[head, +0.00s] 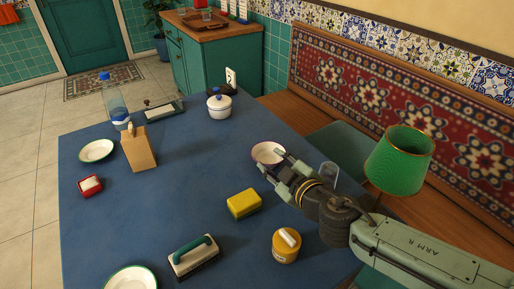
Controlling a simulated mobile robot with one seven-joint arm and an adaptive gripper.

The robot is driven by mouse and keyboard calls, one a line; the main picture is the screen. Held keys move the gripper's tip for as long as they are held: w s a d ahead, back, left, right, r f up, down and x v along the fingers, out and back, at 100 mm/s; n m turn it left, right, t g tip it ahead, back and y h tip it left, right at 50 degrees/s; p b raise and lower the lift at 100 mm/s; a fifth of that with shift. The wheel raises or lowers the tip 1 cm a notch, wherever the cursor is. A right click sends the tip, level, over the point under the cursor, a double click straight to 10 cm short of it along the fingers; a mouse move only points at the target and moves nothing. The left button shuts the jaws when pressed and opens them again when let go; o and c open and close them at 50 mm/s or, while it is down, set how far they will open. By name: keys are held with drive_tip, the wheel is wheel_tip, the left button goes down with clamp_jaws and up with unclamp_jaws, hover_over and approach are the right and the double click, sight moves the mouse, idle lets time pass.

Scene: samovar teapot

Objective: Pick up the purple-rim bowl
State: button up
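The purple-rim bowl (265,151) stands upright on the blue table (180,222), near its right edge. It looks white inside with a dark purple rim. My gripper (270,161) reaches in from the right, with its two fingers spread apart and the tips at the near right side of the bowl. The fingers look empty. They cover part of the bowl's near right rim. I cannot tell whether a finger touches the bowl or hangs above it.
A clear glass (329,171) and a green lamp (400,160) stand close to my arm. A white lidded pot (219,105) stands behind. The table's middle is clear.

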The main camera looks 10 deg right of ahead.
sight(253, 156)
drive_tip(key=shift+s+f+m, duration=0.25)
drive_tip(key=shift+f+m, duration=0.25)
drive_tip(key=shift+f, duration=0.15)
drive_tip(key=shift+w+a+f+g, duration=0.15)
drive_tip(key=shift+w+f+g, duration=0.05)
drive_tip(key=shift+g, duration=0.1)
drive_tip(key=x, duration=0.5)
drive_tip(key=shift+s+p, duration=0.1)
drive_tip(key=shift+p, duration=0.3)
drive_tip(key=shift+a+f+p+x, duration=0.15)
drive_tip(key=shift+p+x, duration=0.25)
drive_tip(key=shift+x, duration=0.95)
drive_tip(key=shift+a+f+p+x, duration=0.15)
drive_tip(key=shift+p+x, duration=0.25)
drive_tip(key=shift+x, duration=0.9)
drive_tip(key=shift+s+r, duration=0.1)
drive_tip(key=shift+s, duration=0.05)
drive_tip(key=shift+c, duration=0.4)
clamp_jaws()
